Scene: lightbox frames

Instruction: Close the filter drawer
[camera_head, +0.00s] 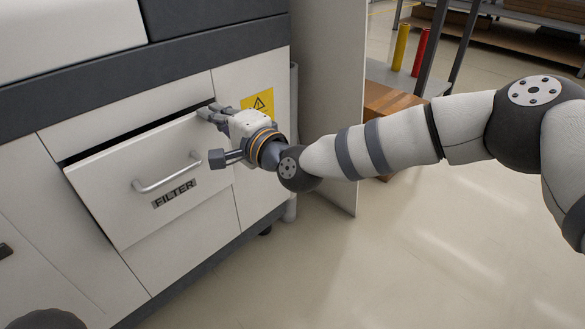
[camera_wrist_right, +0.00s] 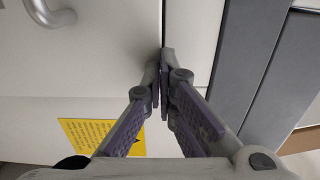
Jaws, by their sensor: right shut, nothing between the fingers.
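The filter drawer (camera_head: 120,205) is a white panel with a silver bar handle (camera_head: 167,173) and a dark FILTER label (camera_head: 174,194). It stands a little out from the white cabinet, with a dark gap along its top edge. My right gripper (camera_head: 212,112) is at the drawer's upper right corner, shut and empty. In the right wrist view its fingertips (camera_wrist_right: 165,55) are together by a dark seam beside the white panel, with part of the handle (camera_wrist_right: 52,14) at the upper left. I cannot tell whether they touch the drawer. My left gripper is not in view.
A yellow warning label (camera_head: 260,102) is on the cabinet panel right of the drawer. Beyond a grey partition (camera_head: 330,90) stand a cardboard box (camera_head: 388,103), yellow and red cylinders (camera_head: 401,47) and shelving. The floor (camera_head: 330,270) right of the cabinet is clear.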

